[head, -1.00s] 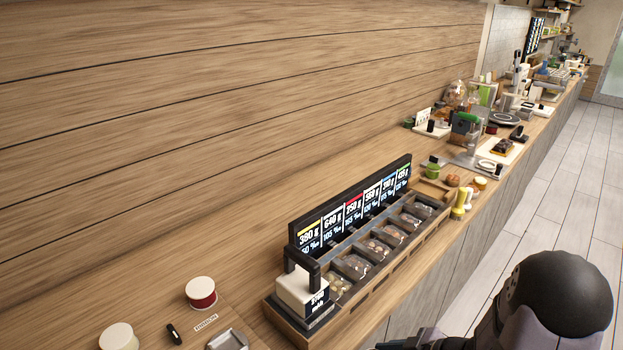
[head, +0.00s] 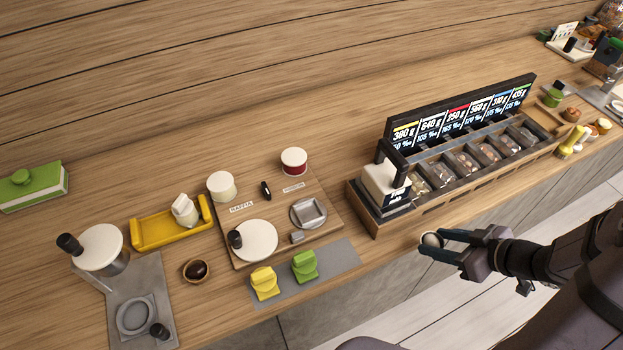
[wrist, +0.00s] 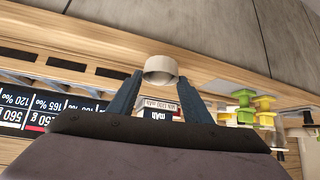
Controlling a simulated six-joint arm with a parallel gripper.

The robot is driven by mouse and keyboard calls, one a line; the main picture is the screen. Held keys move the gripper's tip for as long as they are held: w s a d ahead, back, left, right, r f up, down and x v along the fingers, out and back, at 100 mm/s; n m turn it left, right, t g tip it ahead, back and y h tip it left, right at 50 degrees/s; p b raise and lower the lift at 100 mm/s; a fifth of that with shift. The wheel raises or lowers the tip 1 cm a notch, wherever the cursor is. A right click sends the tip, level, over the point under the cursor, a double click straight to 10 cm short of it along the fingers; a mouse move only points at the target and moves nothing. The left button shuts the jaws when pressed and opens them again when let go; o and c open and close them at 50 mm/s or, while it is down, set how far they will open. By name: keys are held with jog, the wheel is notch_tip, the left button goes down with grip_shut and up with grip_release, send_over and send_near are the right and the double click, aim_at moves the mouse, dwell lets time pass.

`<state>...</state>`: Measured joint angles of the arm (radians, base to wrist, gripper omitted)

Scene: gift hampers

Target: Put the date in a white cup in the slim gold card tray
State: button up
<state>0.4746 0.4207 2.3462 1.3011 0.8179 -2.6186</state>
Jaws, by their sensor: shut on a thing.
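My gripper (head: 440,238) is shut on a small white cup (head: 431,240), held out past the counter's front edge to the right of the green and yellow blocks. In the wrist view the white cup (wrist: 160,69) sits between the two dark fingertips (wrist: 160,82). Whether a date lies in it cannot be seen. A yellow-gold tray (head: 150,237), the likely card tray, lies on the counter at left. A small white object (head: 185,209) stands in its right part.
A wooden board (head: 330,228) with spools and a round white disc lies right of the tray. A wooden bowl (head: 195,271) with a dark item is in front of it. A scale-like device (head: 99,248) is at left. A display rack (head: 376,224) stands at right.

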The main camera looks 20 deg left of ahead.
jog(key=a+r+n+p, duration=0.1)
jog(key=a+r+p, duration=0.35)
jog(key=r, duration=0.55)
jog(key=w+a+r+n+g+y+p, duration=0.1)
jog(key=a+r+n+g+p, duration=0.35)
jog(key=a, duration=0.85)
jog(key=w+a+f+n+b, duration=0.15)
jog(key=a+b, duration=0.35)
jog(key=a, duration=1.2)
jog(key=n+g+b, duration=0.4)
jog(key=b, duration=0.1)
send_over(164, 231)
jog(key=shift+f, duration=7.1)
jog(key=shift+s+f, duration=0.1)
jog(key=shift+f, duration=0.15)
jog(key=shift+f+b, duration=0.2)
jog(key=shift+b, duration=0.15)
